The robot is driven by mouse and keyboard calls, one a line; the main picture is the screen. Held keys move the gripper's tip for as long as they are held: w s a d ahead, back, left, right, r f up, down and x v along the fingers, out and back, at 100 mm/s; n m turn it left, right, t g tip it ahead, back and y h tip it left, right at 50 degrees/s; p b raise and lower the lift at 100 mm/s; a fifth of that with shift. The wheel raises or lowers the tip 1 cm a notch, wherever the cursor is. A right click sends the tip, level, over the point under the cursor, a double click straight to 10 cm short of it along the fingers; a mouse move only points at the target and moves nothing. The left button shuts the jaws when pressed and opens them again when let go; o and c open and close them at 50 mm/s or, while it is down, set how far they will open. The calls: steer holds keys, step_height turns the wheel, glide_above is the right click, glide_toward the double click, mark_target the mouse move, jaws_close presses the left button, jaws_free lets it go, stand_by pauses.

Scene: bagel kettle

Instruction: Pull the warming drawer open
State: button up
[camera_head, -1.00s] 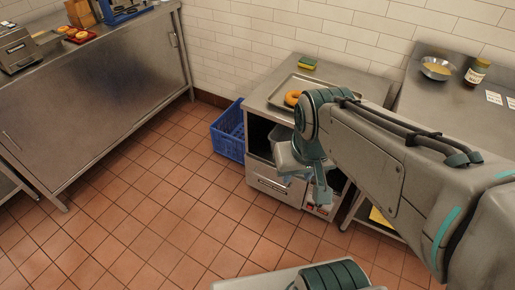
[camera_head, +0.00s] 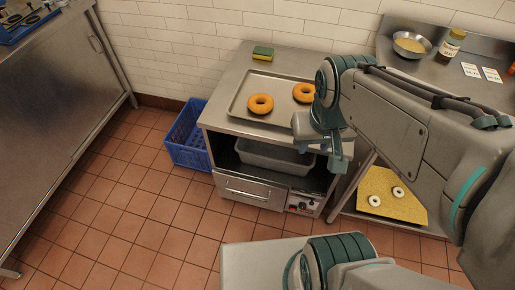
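The warming drawer (camera_head: 250,192) is a grey metal front with a horizontal bar handle (camera_head: 247,194), low in the steel cabinet (camera_head: 208,125). It looks shut, flush with the cabinet front. My gripper (camera_head: 322,156) hangs in front of the cabinet's upper right part, above and to the right of the drawer and apart from its handle. Its two fingers look spread with nothing between them. My arm hides the right part of the cabinet top.
On the cabinet top are a tray (camera_head: 236,108) with bagels (camera_head: 261,103) and a sponge (camera_head: 263,53). A grey bin (camera_head: 275,157) sits on the open shelf above the drawer. Knobs (camera_head: 302,206) are right of it. A blue crate (camera_head: 187,140) stands left. The floor in front is clear.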

steer(key=w+a+f+n+h+b, duration=0.1)
steer(key=w+f+h+b, duration=0.4)
steer(key=f, duration=0.6)
steer(key=w+a+f+n+g+h+b, duration=0.1)
steer(key=w+f+n+h+b, duration=0.15)
steer(key=f+b, duration=0.65)
steer(key=w+a+f+h+b, duration=0.25)
steer(key=w+f, duration=0.25)
steer(key=f, duration=0.9)
steer(key=w+a+f+n+t+h+b, duration=0.1)
steer(key=w+a+f+n+t+b, duration=0.2)
steer(key=f, duration=0.6)
steer(key=a+f+n+t+h+b, duration=0.15)
steer(key=a+f+t+b, duration=0.25)
steer(key=f, duration=0.5)
steer(key=n+t+y+b, duration=0.6)
steer(key=y+b, duration=0.1)
steer(key=b, duration=0.2)
glide_toward(249, 194)
steer(key=x, duration=1)
steer(key=shift+w+a+f, duration=0.1)
steer(key=shift+w+f, duration=0.1)
steer(key=shift+f, duration=0.2)
jaws_close()
